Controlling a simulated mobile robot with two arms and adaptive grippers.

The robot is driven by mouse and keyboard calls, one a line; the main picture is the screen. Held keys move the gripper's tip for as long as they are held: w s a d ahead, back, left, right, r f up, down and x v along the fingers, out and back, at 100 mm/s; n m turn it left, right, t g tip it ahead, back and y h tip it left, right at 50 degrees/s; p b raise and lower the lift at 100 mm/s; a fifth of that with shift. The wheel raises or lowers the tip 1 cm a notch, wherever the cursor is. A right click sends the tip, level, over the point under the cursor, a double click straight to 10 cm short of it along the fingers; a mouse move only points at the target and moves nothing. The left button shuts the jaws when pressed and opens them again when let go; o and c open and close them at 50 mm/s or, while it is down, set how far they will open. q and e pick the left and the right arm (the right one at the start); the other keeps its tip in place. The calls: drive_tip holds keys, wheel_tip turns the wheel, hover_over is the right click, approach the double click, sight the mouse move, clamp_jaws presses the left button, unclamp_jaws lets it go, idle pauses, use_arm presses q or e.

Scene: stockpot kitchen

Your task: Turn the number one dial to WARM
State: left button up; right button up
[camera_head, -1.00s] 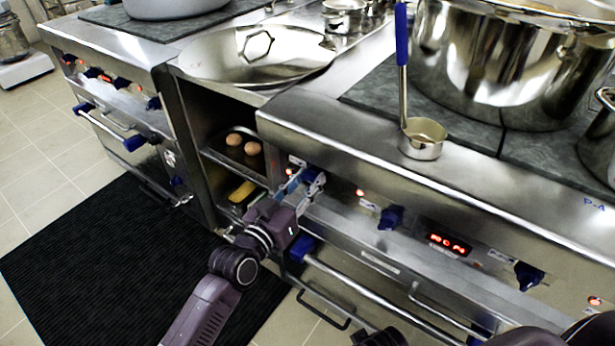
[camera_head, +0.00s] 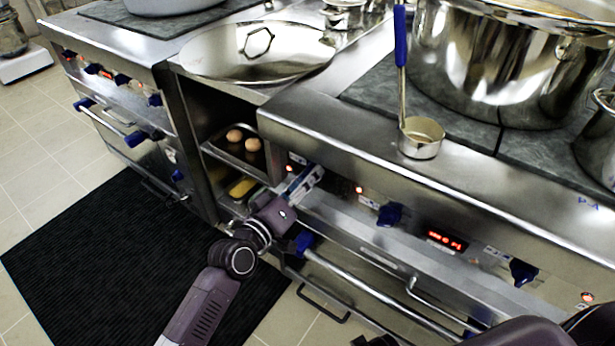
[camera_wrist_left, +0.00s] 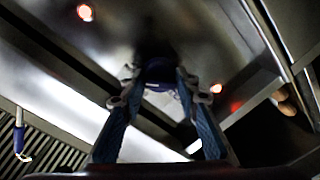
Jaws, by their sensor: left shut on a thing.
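My left gripper (camera_head: 304,182) is at the leftmost control position on the front panel (camera_head: 335,190) of the right stove. In the left wrist view its two fingers (camera_wrist_left: 158,84) are shut on a dark blue dial (camera_wrist_left: 160,70), one on each side. In the head view the gripper hides this dial. The dial's pointer setting and the WARM mark cannot be read. My right gripper is not in view.
Two other blue dials (camera_head: 388,214) (camera_head: 523,271) and a red display (camera_head: 446,241) are to the right on the panel. An oven handle (camera_head: 375,293) runs below. A ladle (camera_head: 421,140) stands on the ledge above. Eggs (camera_head: 243,140) lie on a shelf at left.

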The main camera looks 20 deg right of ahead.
use_arm(q)
drive_tip(key=shift+f, duration=0.1)
drive_tip(key=o, duration=1.1)
drive_tip(key=v, duration=1.2)
